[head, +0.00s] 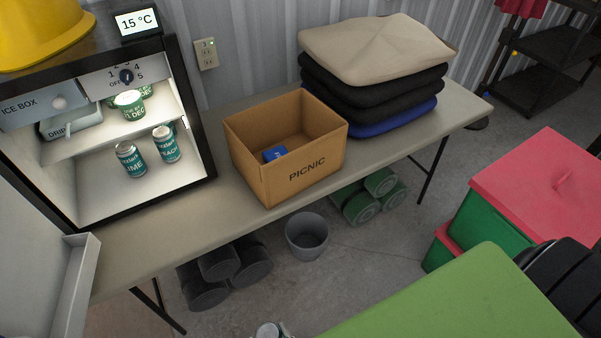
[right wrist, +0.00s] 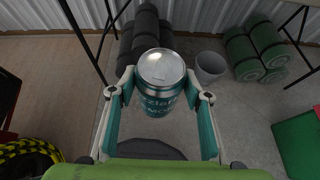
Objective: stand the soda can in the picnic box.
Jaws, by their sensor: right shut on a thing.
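The soda can (right wrist: 160,90) is silver-topped with a teal label. My right gripper (right wrist: 160,97) is shut around its sides, with the can's top facing the camera in the right wrist view. In the head view only the top of this can (head: 267,330) shows at the bottom edge, in front of the table and off its surface. The picnic box (head: 305,174) is an open brown box marked PICNIC on the table. A small blue item (head: 274,153) lies inside it; part of its floor is hidden by the front wall. My left gripper is not in view.
The open ice box (head: 110,197) at left holds two cans (head: 129,160) below and green tubs (head: 130,104) above. Folded cushions (head: 375,75) stand right of the picnic box. A green surface (head: 450,305) is at lower right. A grey bin (head: 307,237) stands on the floor.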

